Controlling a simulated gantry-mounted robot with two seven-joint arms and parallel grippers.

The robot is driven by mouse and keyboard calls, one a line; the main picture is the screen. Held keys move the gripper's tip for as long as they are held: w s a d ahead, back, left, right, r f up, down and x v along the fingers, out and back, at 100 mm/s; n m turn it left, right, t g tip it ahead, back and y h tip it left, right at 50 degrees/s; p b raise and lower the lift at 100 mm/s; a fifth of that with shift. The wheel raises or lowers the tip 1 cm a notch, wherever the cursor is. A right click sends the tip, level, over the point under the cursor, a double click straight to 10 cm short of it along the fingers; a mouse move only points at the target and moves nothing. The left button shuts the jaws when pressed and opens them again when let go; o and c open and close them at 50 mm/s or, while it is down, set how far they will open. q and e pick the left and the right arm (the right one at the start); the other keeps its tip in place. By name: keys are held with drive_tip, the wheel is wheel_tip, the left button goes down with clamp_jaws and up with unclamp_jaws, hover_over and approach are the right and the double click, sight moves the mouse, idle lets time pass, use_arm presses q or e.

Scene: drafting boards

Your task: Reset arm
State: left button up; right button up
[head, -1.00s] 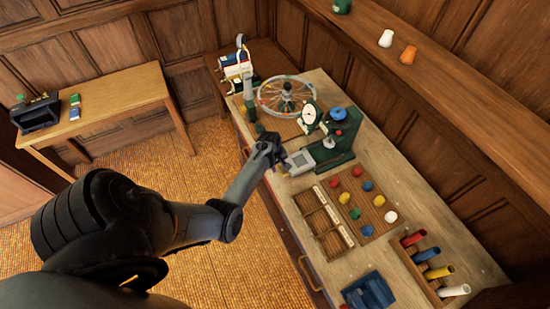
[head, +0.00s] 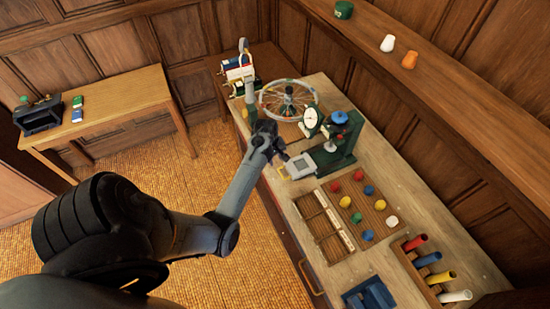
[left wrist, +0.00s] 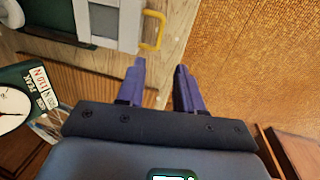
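My left gripper (head: 275,152) is above the left edge of the workbench (head: 440,222), beside the green press-like device with a dial (head: 338,148). In the left wrist view its two purple-blue fingers (left wrist: 160,82) stand apart with nothing between them. The device's grey plate (head: 300,166) with a yellow handle (head: 281,171) is just below and right of the gripper in the head view. The yellow handle (left wrist: 152,30) is ahead of the fingertips in the left wrist view, with a visible gap. My right gripper is not in view.
A spoked wheel (head: 288,100) stands behind the gripper. Several coloured knobs sit on a wooden board (head: 374,218) beside an empty divided tray (head: 313,205). A rack (head: 412,262) holds coloured tubes. A side table (head: 110,105) stands left, with open floor between.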

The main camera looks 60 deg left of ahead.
use_arm(q)
drive_tip(key=s+d+f+m+g+y+p, duration=0.1)
drive_tip(key=s+d+f+m+g+p, duration=0.2)
drive_tip(key=s, duration=0.9)
drive_tip(key=s+d+r+m+t, duration=0.15)
drive_tip(key=d+r+m, duration=0.3)
drive_tip(key=d, duration=0.55)
drive_tip(key=s+d+r+m+t, duration=0.1)
drive_tip(key=s+d+r+m, duration=0.2)
drive_tip(key=d+m, duration=0.55)
drive_tip(key=w+d+r+m+t+h, duration=0.1)
drive_tip(key=d+r+m, duration=0.3)
drive_tip(key=d+r, duration=0.6)
drive_tip(key=shift+w+d+t, duration=0.2)
drive_tip(key=shift+d+t, duration=0.25)
drive_tip(key=shift+t, duration=0.1)
